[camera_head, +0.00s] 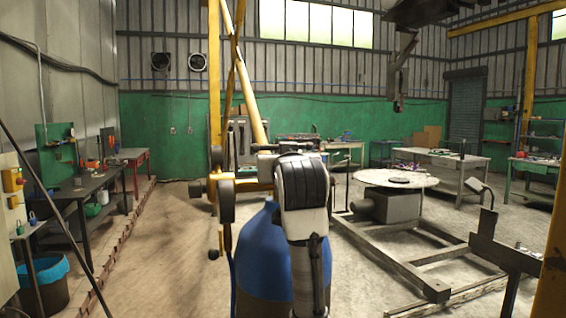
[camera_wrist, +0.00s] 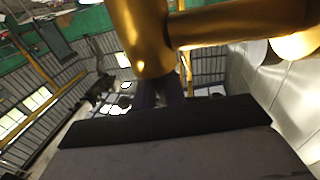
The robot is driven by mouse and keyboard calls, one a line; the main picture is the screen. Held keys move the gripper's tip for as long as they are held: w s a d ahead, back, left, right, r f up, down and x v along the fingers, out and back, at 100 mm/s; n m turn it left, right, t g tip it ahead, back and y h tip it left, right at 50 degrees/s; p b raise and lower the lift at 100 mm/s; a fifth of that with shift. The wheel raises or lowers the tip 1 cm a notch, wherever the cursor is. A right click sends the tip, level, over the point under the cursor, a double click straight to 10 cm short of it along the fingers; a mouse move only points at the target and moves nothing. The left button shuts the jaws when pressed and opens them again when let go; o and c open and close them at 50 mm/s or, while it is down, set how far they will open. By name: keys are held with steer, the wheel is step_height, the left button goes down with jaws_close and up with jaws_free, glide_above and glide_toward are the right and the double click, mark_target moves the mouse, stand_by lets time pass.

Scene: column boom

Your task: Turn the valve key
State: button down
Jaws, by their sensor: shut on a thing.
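A large blue gas cylinder (camera_head: 262,250) stands upright in the middle of the head view, partly covered by my arm. In the wrist view a shiny brass-coloured piece (camera_wrist: 145,35) fills the upper middle, with a thick round bar running off it to the right. My gripper (camera_wrist: 165,92) is at the lower end of this piece, its dark fingers closed on what looks like the valve key. The key itself is mostly hidden by the fingers and the brass piece. In the head view my fingertips cannot be made out behind the arm.
A yellow post (camera_head: 215,80) with a slanting brace rises just behind the cylinder. A metal frame with a round table (camera_head: 395,178) stands to the right. A dark workbench (camera_head: 85,185) is at the left wall. Open floor (camera_head: 165,245) lies left of the cylinder.

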steer(key=c, duration=1.5)
jaws_free()
steer(key=shift+c, duration=0.2)
steer(key=s+d+b, duration=0.1)
steer(key=s+b, duration=0.4)
steer(key=s, duration=0.8)
steer(key=shift+s+d, duration=0.3)
steer(key=shift+s, duration=0.05)
